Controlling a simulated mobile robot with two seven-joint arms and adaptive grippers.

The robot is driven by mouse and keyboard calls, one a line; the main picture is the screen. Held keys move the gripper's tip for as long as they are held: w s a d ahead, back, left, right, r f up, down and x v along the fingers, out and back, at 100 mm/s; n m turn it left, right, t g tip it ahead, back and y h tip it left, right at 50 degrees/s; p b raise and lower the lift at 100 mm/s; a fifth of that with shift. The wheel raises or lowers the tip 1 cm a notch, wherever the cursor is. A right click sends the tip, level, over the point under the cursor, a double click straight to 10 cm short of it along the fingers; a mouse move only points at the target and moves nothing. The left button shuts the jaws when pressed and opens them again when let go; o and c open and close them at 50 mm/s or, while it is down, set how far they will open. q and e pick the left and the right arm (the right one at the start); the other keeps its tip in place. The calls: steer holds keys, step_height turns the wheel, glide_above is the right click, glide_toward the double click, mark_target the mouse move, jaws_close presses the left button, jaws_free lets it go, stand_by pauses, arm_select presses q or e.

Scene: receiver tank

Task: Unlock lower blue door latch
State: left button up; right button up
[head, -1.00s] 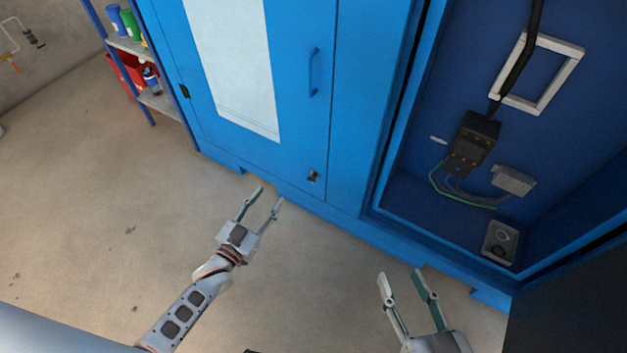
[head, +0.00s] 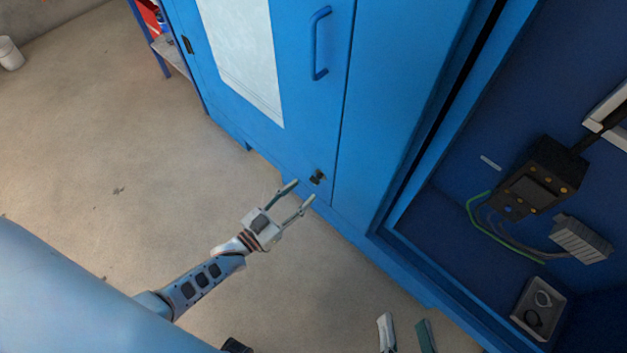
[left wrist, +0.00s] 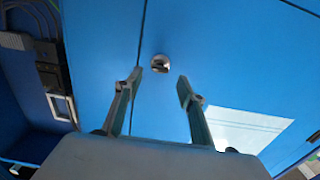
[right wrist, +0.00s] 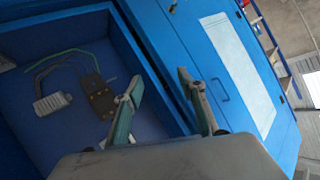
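The lower latch (head: 318,177) is a small dark metal piece near the bottom right corner of the closed blue door (head: 300,130). It also shows in the left wrist view (left wrist: 160,63), just beyond and between the fingertips. My left gripper (head: 301,191) is open and empty, with its fingers pointing at the door close to the latch. I cannot tell whether it touches the door. My right gripper (head: 405,325) is open at the bottom of the head view; its fingers show apart and empty in the right wrist view (right wrist: 200,82).
A blue door handle (head: 319,43) is above the latch. To the right is an open cabinet bay with a black control box (head: 541,180), cables and a grey socket box (head: 538,306). A shelf (head: 170,52) stands at the far left. The concrete floor on the left is clear.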

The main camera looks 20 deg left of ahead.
arm_select(q)
steer(key=shift+b+x, duration=0.45)
steer(key=shift+x, duration=2.05)
steer(key=c, duration=1.1)
